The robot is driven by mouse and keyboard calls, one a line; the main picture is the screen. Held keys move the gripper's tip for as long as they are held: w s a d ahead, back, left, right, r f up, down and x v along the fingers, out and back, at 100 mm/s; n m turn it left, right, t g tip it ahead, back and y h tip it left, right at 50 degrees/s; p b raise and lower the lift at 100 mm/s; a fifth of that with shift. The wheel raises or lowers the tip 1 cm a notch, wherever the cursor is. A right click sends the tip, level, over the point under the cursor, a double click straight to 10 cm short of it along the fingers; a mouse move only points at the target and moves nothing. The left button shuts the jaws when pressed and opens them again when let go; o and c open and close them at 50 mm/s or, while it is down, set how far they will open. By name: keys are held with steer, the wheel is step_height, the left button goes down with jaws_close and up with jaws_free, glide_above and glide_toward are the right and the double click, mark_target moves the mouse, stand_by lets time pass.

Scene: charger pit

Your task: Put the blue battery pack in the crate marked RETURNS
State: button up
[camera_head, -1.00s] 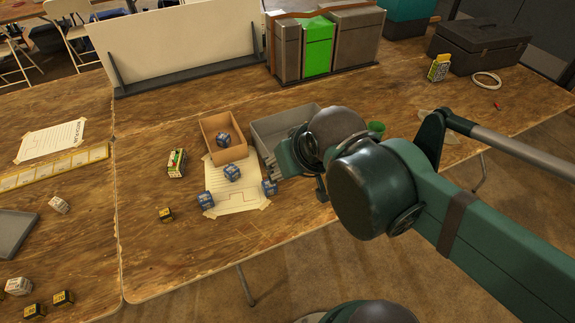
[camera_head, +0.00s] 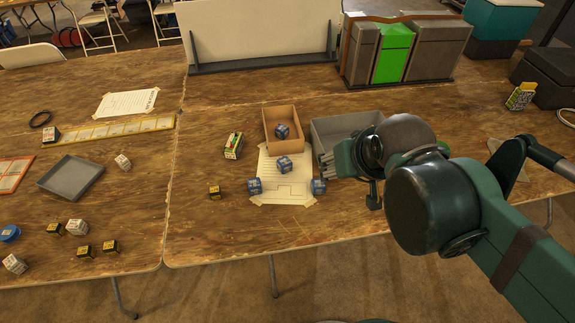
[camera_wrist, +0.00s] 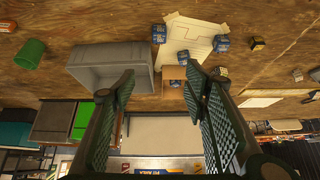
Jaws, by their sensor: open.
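Several blue battery packs show in the head view. One lies inside a tan open crate (camera_head: 268,117), one on the taped paper (camera_head: 284,164), one at the paper's left edge (camera_head: 254,186) and one at its right edge (camera_head: 318,186). A grey open crate (camera_head: 322,133) stands right of the tan one. I can read no RETURNS mark on either. My gripper (camera_head: 328,166) is by the grey crate's front side. In the wrist view my gripper (camera_wrist: 165,78) is open, with nothing between its fingers. The arm hides part of the grey crate.
A white board (camera_head: 262,35) and green and grey bins (camera_head: 392,55) stand behind. A green cup (camera_wrist: 30,53) is beside the grey crate.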

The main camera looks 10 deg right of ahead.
steer(key=w, duration=0.2)
steer(key=m+g+h+p, duration=0.4)
steer(key=m+g, duration=0.1)
steer(key=m, duration=0.8)
glide_above(284, 161)
steer(key=s+a, duration=0.2)
steer(key=a, duration=0.1)
step_height(284, 161, down, 18)
steer(key=shift+w+d+f, duration=0.2)
steer(key=shift+w+d, duration=0.05)
steer(key=shift+f, duration=0.1)
steer(key=shift+b+x, duration=0.4)
steer(key=shift+x, duration=0.85)
steer(key=shift+b+x, duration=0.9)
steer(key=shift+x, duration=1.65)
steer(key=shift+w, duration=0.1)
